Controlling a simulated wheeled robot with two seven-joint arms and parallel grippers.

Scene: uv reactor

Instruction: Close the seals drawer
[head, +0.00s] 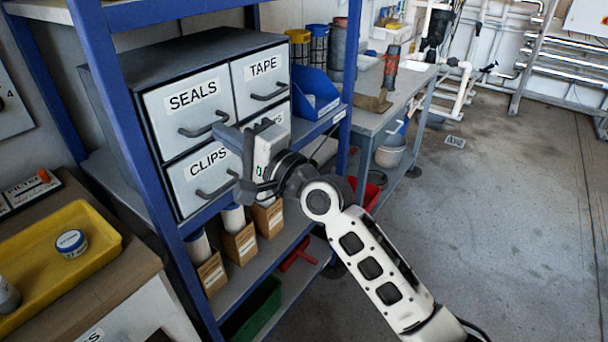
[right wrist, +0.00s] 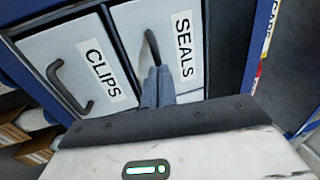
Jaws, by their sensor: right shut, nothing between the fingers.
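The seals drawer (head: 168,128) is the upper left drawer of a grey cabinet on the blue shelf. Its front looks about level with its neighbours; a small gap cannot be ruled out. Its dark handle (head: 204,125) is at the lower part of the front. My right gripper (head: 226,134) is shut and empty, its fingers pointing at the drawer front near the handle's right end. In the right wrist view, the fingertips (right wrist: 157,74) lie over the lower end of the handle (right wrist: 152,48) on the SEALS front (right wrist: 188,80). Contact cannot be told. My left gripper is out of view.
The clips drawer (head: 188,170) is below and the tape drawer (head: 252,94) to the right. A blue bin (head: 318,100) stands right of the cabinet. A blue shelf post (head: 130,150) rises at the left front. A yellow tray (head: 95,235) sits lower left. Open floor lies right.

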